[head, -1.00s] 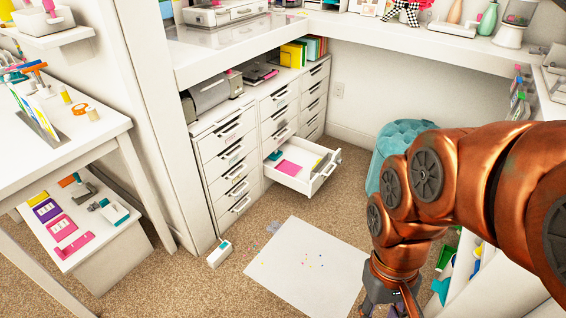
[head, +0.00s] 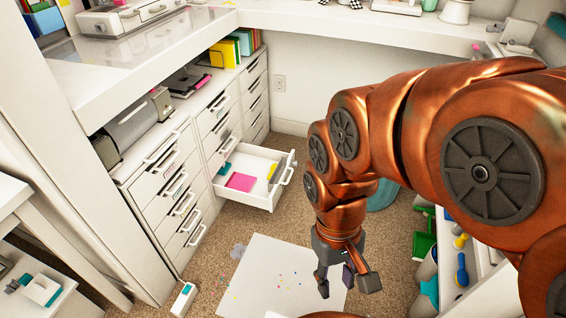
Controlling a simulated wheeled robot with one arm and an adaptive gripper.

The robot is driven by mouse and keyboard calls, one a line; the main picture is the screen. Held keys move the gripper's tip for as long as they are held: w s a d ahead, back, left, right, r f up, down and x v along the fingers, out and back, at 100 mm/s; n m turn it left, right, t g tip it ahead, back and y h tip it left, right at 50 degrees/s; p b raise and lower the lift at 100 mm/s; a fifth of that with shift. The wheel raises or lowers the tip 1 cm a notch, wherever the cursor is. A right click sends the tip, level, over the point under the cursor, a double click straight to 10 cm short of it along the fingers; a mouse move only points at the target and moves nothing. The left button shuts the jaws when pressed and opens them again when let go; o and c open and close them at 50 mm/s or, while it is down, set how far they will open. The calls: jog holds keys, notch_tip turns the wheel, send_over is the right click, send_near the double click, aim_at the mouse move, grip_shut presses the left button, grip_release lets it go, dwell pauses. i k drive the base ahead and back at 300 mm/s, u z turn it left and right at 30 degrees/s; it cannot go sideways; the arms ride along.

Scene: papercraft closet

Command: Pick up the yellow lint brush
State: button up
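My gripper (head: 346,282) hangs below my copper arm in the head view. Its dark fingers are spread apart, with nothing visible between them. It is above the white sheet's right side. A small yellow item (head: 272,172) lies at the right side of the open drawer, to the upper left of my gripper. A yellow-handled item (head: 460,240) is by the shelf at the right. Both are too small to tell which, if either, is the lint brush.
The open white drawer (head: 262,203) also holds a pink pad (head: 240,181) and a teal item (head: 225,168). A white sheet (head: 262,250) with coloured dots lies on the carpet. A white box (head: 184,298) stands to its left. A blue-handled item (head: 462,269) is at the right.

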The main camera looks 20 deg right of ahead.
aim_at(274, 165)
jog(key=z, duration=0.4)
jog(key=i, duration=1.75)
jog(key=u, duration=2.5)
